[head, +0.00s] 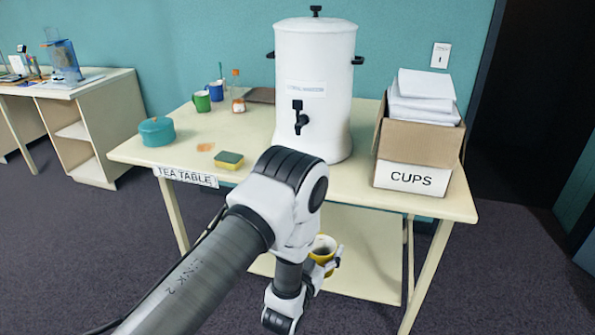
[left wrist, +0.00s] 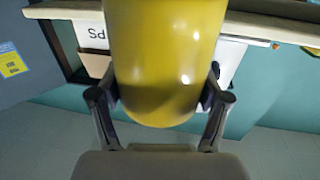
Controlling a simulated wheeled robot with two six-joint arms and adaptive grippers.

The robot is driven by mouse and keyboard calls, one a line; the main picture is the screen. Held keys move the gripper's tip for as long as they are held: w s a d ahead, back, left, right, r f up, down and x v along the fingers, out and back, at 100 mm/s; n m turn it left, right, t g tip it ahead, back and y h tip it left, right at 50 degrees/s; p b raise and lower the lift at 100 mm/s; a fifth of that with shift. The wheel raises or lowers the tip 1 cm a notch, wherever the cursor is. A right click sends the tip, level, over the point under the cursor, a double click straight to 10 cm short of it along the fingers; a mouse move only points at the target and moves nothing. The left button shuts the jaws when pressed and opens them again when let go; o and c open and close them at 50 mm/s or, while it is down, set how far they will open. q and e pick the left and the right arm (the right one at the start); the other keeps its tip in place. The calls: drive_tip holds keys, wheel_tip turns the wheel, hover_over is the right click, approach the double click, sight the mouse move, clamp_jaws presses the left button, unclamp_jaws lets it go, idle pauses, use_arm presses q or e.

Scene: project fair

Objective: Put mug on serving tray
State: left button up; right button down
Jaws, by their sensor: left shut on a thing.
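A yellow mug (head: 322,246) with dark contents is held upright in front of the tea table, below the level of its top. My left gripper (head: 318,266) is shut on it. In the left wrist view the mug (left wrist: 160,65) fills the middle, with my left gripper's fingers (left wrist: 160,98) on both sides of its wall. A flat brown thing (head: 261,95) lies at the back of the table, partly hidden by the white urn; I cannot tell if it is the serving tray. My right gripper is not in view.
The tea table (head: 345,180) bears the urn (head: 315,75), a cups box (head: 415,145), a sponge (head: 229,160), a teal pot (head: 157,132), a green mug (head: 201,101) and a bottle (head: 238,104). A lower shelf (head: 365,255) sits beneath. The table's left middle has free room.

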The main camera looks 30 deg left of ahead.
use_arm(q)
drive_tip(key=w+a+r+n+y, duration=0.1)
drive_tip(key=w+a+r+y, duration=0.1)
drive_tip(key=a+r, duration=0.4)
drive_tip(key=w+a+r+n+y, duration=0.1)
drive_tip(key=w+a+r+y, duration=0.1)
drive_tip(key=w+a+r, duration=0.3)
drive_tip(key=a+r, duration=0.1)
drive_tip(key=a, duration=0.3)
drive_tip(key=shift+w+a+n+g, duration=0.2)
drive_tip(key=shift+n+g, duration=0.1)
drive_tip(key=shift+r, duration=0.15)
